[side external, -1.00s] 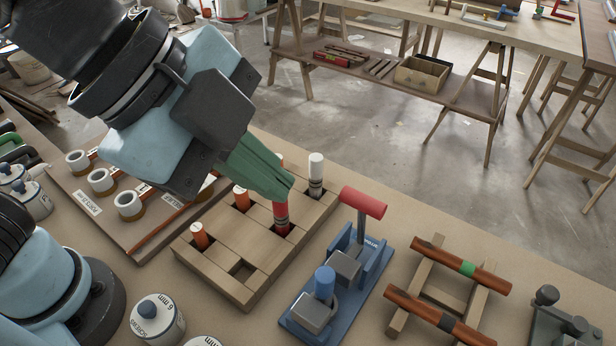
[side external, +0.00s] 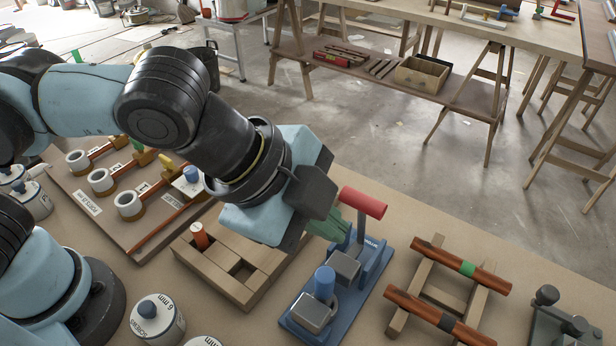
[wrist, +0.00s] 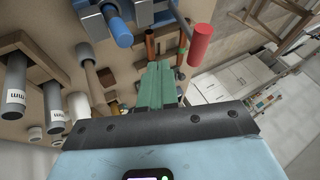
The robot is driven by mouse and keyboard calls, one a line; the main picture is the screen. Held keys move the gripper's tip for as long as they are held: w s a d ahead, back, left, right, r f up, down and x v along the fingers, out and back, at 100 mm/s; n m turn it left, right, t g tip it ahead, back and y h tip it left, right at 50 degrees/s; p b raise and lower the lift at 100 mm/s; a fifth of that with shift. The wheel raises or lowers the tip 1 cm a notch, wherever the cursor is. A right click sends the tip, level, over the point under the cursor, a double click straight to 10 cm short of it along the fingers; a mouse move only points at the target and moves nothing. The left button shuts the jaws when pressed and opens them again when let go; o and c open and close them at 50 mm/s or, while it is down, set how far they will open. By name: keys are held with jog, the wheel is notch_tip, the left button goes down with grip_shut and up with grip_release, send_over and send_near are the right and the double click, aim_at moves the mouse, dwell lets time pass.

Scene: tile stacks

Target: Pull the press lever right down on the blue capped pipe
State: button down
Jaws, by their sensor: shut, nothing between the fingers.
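The press (side external: 352,268) has a blue frame and base on the bench, in the lower middle of the side view. Its lever stands up, with a red handle (side external: 363,203) at the top. The blue capped pipe (side external: 324,282) stands upright at the press's near end; its blue cap (wrist: 121,33) also shows in the wrist view. My gripper (side external: 338,229) has green fingers, shut and empty, just left of the lever and below handle height. In the wrist view the fingers (wrist: 158,82) point toward the press, with the red handle (wrist: 200,44) to their right. I cannot tell whether they touch the lever.
A wooden rack with copper pipes (side external: 440,315) lies to the right.

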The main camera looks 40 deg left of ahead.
aim_at(360, 203)
jog(key=shift+w+f, duration=0.15)
jog(key=shift+w, duration=0.8)
jog(key=shift+w+f, duration=0.15)
jog(key=shift+w, duration=0.8)
jog(key=shift+w+r+g, duration=0.3)
jog(key=shift+w+g, duration=0.1)
jog(key=shift+w, duration=0.4)
jog(key=w+f+g, duration=0.2)
jog(key=w+g, duration=0.1)
jog(key=w, duration=0.4)
jog(key=w+f+n+g, duration=0.1)
jog(key=w+f+g, duration=0.1)
jog(key=w, duration=0.6)
jog(key=shift+w+g, duration=0.25)
jog(key=shift+g, duration=0.25)
jog(key=v, duration=1.2)
jog(key=shift+s+r, duration=0.2)
jog(key=shift+r, duration=0.2)
